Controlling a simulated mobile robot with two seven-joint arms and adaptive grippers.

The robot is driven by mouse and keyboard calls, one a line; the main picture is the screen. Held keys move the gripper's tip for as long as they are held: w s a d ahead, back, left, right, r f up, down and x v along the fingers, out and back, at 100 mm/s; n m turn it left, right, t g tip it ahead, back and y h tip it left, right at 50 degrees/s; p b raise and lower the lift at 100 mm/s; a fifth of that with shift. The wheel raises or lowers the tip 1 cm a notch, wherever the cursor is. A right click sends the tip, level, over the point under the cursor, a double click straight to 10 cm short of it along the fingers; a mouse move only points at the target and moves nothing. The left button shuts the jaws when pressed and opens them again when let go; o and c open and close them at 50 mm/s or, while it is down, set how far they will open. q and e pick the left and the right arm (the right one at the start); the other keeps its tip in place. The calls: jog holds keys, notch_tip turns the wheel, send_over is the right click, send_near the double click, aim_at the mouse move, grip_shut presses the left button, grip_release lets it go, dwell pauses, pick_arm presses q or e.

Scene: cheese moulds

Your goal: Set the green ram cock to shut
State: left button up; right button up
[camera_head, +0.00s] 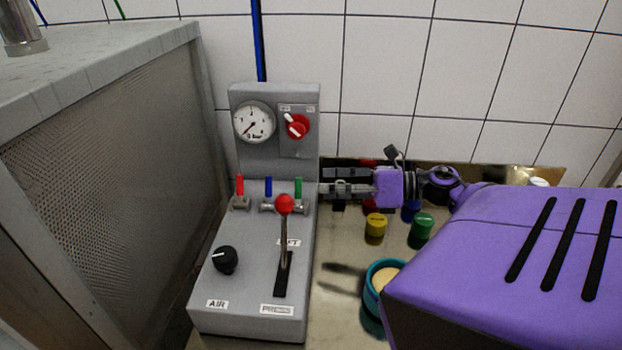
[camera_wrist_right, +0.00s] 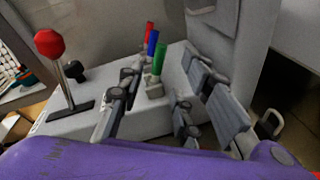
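The green ram cock (camera_head: 298,187) is a small valve with a green handle on the grey control box, at the right end of a row with a blue cock (camera_head: 268,187) and a red cock (camera_head: 239,185). All three handles stand upright. My right gripper (camera_head: 328,188) comes in from the right, level with the green cock and just right of it. In the right wrist view, its spread fingers (camera_wrist_right: 163,78) show either side of the green handle (camera_wrist_right: 159,60), with nothing gripped; contact cannot be told. My left gripper is out of view.
A red-knobbed lever (camera_head: 284,205) stands in front of the cocks, with a black knob (camera_head: 225,260) to its left. A gauge (camera_head: 254,122) and red switch (camera_head: 297,126) are on the upright panel. Yellow (camera_head: 376,225) and green (camera_head: 422,225) pots and a teal mould (camera_head: 371,290) stand right of the box.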

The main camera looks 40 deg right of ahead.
jog(key=shift+v, duration=1.7)
